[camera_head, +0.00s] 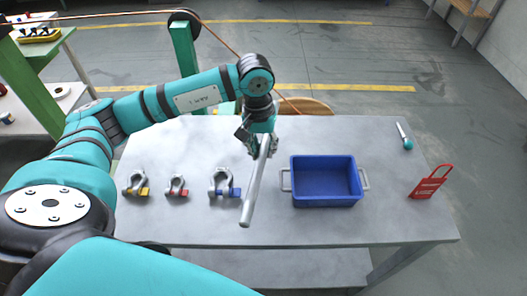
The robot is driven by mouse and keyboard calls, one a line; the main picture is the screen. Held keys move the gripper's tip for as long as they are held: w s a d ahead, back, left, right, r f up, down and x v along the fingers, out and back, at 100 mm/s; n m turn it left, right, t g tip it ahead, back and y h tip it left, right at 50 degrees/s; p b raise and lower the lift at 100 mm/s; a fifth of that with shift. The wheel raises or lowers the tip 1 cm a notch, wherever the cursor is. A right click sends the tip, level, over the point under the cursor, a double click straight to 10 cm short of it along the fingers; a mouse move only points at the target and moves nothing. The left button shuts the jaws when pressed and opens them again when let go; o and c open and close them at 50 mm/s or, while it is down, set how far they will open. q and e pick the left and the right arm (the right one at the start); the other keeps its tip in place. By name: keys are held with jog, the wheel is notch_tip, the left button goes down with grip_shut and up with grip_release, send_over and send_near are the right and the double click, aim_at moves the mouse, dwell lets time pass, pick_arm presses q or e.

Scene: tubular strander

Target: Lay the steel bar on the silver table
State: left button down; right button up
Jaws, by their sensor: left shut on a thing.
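My left gripper (262,146) is shut on the upper part of the steel bar (254,187), a plain grey rod. The bar slants down and slightly left over the silver table (185,226), between the blue-pin shackle and the blue bin. From this view I cannot tell whether its lower end touches the table top. The fingers partly hide the bar's top end. My right gripper is not in view.
Shackles with yellow (136,184), red (176,186) and blue (224,183) pins stand on the left half. A blue bin (325,203), a red lockout tag (430,183) and a teal-ended tool (405,137) are to the right. The table's front strip looks clear.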

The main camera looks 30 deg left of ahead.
aim_at(263, 157)
pick_arm(q)
jog(key=shift+w, duration=0.3)
jog(key=shift+f, duration=0.2)
notch_tip(263, 157, down, 3)
jog(key=shift+s+r+p, duration=0.1)
jog(key=shift+p, duration=0.6)
jog(key=shift+f+b, duration=0.8)
jog(key=shift+b, duration=0.15)
jog(key=c, duration=1.2)
grip_release()
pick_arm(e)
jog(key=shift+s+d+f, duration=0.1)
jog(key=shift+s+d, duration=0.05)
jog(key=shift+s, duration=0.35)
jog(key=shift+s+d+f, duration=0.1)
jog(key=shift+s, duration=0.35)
pick_arm(q)
jog(key=shift+o, duration=0.2)
jog(key=shift+r, duration=0.1)
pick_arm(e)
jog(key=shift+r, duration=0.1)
